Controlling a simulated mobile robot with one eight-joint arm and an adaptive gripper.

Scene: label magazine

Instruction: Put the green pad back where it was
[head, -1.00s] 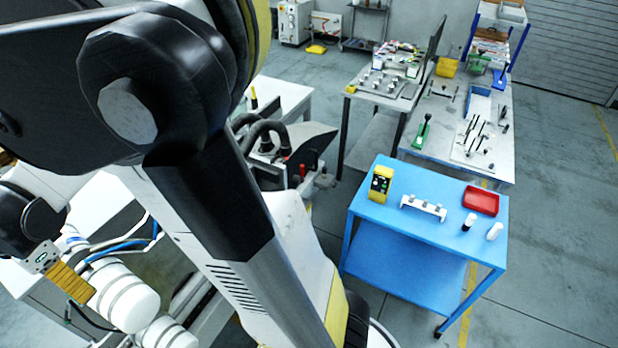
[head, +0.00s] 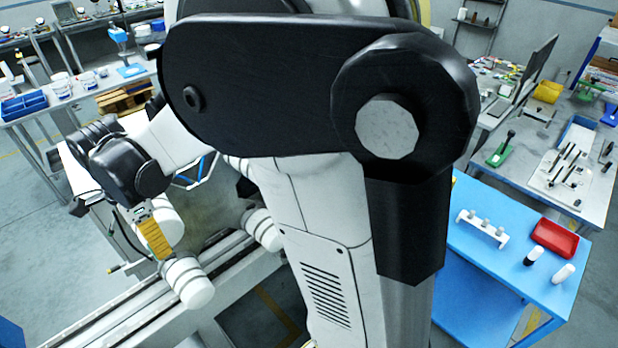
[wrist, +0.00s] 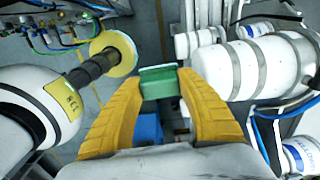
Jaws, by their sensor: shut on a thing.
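The green pad (wrist: 160,84) is between the two yellow fingers of my gripper (wrist: 160,82) in the wrist view. The fingers are shut on it and it shows as a green block with a paler top face. In the head view my gripper (head: 155,240) shows as a yellow piece at the lower left, close to white banded cylinders (head: 188,284); the pad cannot be made out there. The place where the pad was before cannot be told from these frames.
In the wrist view, large white cylinders (wrist: 265,68) lie close on the right, with a white body and black stem with a yellow disc (wrist: 112,53) on the left. A blue block (wrist: 148,127) shows below the pad. A blue table (head: 500,255) stands at the right.

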